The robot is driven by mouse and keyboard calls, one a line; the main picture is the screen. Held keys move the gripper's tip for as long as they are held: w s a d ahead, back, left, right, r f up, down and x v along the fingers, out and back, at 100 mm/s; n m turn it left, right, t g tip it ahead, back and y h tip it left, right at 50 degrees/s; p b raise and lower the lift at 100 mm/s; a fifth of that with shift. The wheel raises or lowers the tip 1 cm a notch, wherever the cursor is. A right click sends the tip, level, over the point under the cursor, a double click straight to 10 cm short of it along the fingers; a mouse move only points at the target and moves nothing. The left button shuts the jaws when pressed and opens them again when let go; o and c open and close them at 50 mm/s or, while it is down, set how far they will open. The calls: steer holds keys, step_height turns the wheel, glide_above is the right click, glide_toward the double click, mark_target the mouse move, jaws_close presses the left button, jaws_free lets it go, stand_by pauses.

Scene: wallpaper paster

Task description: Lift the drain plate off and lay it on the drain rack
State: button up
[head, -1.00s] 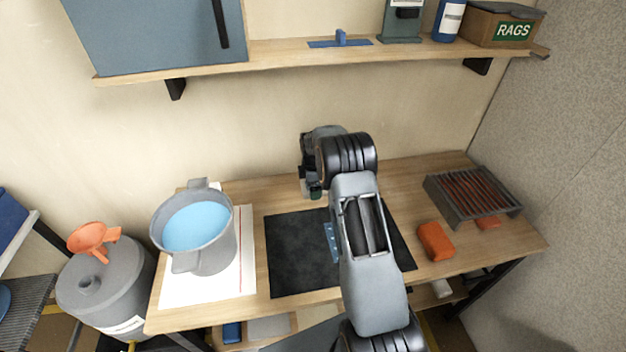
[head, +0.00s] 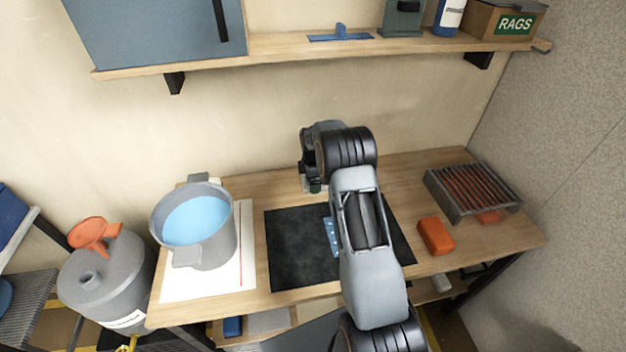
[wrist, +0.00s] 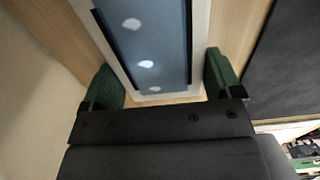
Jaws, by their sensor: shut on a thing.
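My gripper shows in the head view (head: 315,187) over the back of the bench, partly hidden by my arm. In the wrist view its green fingertips (wrist: 165,82) are shut on the sides of a long pale-framed piece with a blue perforated face, which I take to be the drain plate (wrist: 148,40).
An orange block (head: 435,236) lies left of the rack. A black mat (head: 295,260) lies mid-bench, with a small blue dotted strip (head: 331,237) beside my arm. A grey pot of blue liquid (head: 215,247) stands on white paper (head: 190,288) at left. A shelf (head: 300,46) runs above.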

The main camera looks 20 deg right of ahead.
steer(key=shift+r, duration=0.25)
steer(key=shift+c, duration=0.2)
steer(key=shift+r+p, duration=0.7)
steer(key=shift+r, duration=0.35)
steer(key=shift+r, duration=0.1)
steer(key=shift+r+p, duration=1.1)
steer(key=shift+r, duration=0.75)
steer(key=shift+r, duration=0.1)
